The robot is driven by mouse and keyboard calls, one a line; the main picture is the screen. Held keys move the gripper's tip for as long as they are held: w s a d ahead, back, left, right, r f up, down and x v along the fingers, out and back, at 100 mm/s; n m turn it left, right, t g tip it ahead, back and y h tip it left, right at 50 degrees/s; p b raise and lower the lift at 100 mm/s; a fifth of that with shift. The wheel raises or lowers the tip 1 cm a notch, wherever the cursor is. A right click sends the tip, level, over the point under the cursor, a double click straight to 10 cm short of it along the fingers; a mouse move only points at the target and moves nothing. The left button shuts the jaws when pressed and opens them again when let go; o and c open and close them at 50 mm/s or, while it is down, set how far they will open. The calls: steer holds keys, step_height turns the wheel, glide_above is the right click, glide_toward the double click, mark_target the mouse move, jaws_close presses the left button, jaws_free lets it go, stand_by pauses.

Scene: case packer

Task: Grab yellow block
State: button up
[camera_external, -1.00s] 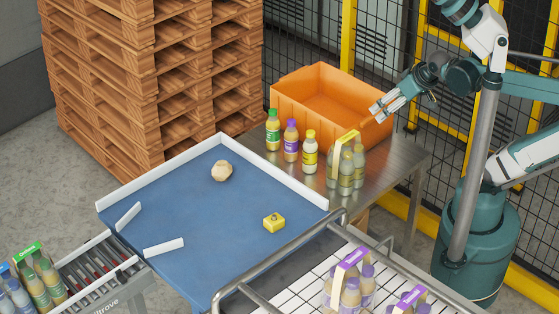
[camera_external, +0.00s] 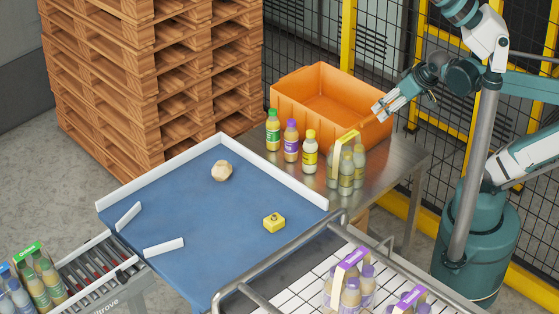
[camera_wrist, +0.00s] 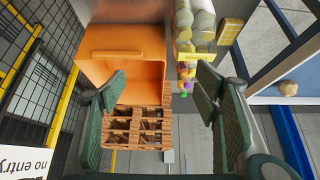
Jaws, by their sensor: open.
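The yellow block (camera_external: 274,222) sits on the blue table surface, near its right side, with a small dark mark on top. My gripper (camera_external: 383,107) is high at the upper right, over the right end of the orange crate in the picture, well away from the block. In the wrist view my gripper (camera_wrist: 160,86) shows two green fingers spread wide with nothing held between them.
A beige lump (camera_external: 222,171) lies on the blue table (camera_external: 190,215), which has white side rails. The orange crate (camera_external: 300,107), loose bottles (camera_external: 291,140) and a yellow-topped bottle pack (camera_external: 346,150) stand on the metal table. A metal rail (camera_external: 280,258) runs in front.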

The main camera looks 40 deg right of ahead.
steer(key=c, duration=0.4)
steer(key=shift+o, duration=0.2)
steer(key=w+a+r+m+g+y, duration=0.1)
steer(key=w+a+m+g, duration=0.2)
steer(key=a, duration=1.1)
steer(key=w+a+m+g+y, duration=0.1)
steer(key=w+a+m, duration=0.3)
steer(key=a, duration=0.9)
steer(key=s+a+f+m+g, duration=0.1)
steer(key=s+a+f+m, duration=0.1)
steer(key=a, duration=0.7)
steer(key=s+a+f+m+g+h, duration=0.1)
steer(key=s+a+f+m, duration=0.1)
steer(key=a, duration=0.7)
steer(key=s+a+f+m+g+h+b, duration=0.1)
steer(key=s+a, duration=0.3)
steer(key=a, duration=0.5)
steer(key=shift+f+m, duration=0.6)
steer(key=shift+m, duration=0.2)
steer(key=shift+s+a+f, duration=0.1)
steer(key=shift+s+a, duration=0.15)
steer(key=shift+a, duration=0.05)
